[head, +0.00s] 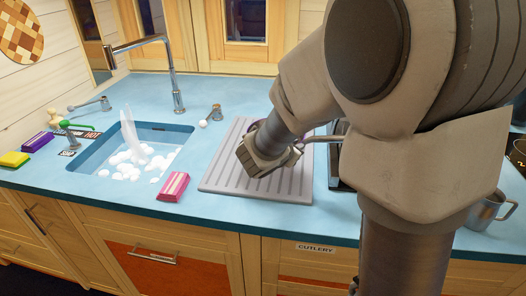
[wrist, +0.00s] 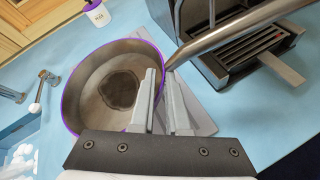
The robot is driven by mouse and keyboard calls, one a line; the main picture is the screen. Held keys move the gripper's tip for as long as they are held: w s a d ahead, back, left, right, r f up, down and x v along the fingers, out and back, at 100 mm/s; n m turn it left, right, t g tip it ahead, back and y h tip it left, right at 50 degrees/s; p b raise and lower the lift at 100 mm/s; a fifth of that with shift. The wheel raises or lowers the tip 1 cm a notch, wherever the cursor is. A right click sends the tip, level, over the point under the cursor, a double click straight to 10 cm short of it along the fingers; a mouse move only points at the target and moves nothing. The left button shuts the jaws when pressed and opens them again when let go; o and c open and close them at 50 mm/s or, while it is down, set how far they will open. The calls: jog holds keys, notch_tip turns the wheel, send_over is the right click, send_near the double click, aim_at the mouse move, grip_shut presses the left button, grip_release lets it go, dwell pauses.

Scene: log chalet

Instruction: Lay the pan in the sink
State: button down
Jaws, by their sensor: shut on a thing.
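The pan (wrist: 85,80) is a steel pan with a purple rim and a dark stain on its inner bottom. My gripper (wrist: 166,80) is shut on its near side wall, one finger inside and one outside, close to the handle (wrist: 235,32). In the head view my gripper (head: 265,160) is over the grey ribbed drying mat (head: 225,172) and hides most of the pan. The handle also shows there (head: 322,138), pointing right. I cannot tell whether the pan touches the mat. The sink (head: 92,163), left of the mat, holds white foam (head: 130,165) and a whitish stream.
A tall tap (head: 176,75) stands behind the sink. A pink-and-white block (head: 173,186) lies between sink and mat. A dark slotted appliance (wrist: 245,55) is close to the handle. A metal mug (head: 484,210) stands at right. A yellow-green sponge (head: 14,159) lies far left.

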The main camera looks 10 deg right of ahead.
jog(key=shift+w+d, duration=0.15)
jog(key=shift+d, duration=0.2)
jog(key=shift+w, duration=0.2)
jog(key=w+a+f, duration=0.1)
jog(key=w+f, duration=0.1)
jog(key=w, duration=0.1)
jog(key=w+a+f, duration=0.2)
jog(key=w, duration=0.2)
jog(key=w+a+f, duration=0.1)
jog(key=w+f, duration=0.1)
jog(key=w, duration=0.1)
jog(key=shift+w+a+f, duration=0.15)
jog(key=shift+a+f, duration=0.05)
jog(key=shift+f, duration=0.2)
jog(key=shift+f+b, duration=0.35)
jog(key=shift+f, duration=1.65)
jog(key=shift+f, duration=0.2)
jog(key=c, duration=0.9)
grip_release()
jog(key=shift+r, duration=0.1)
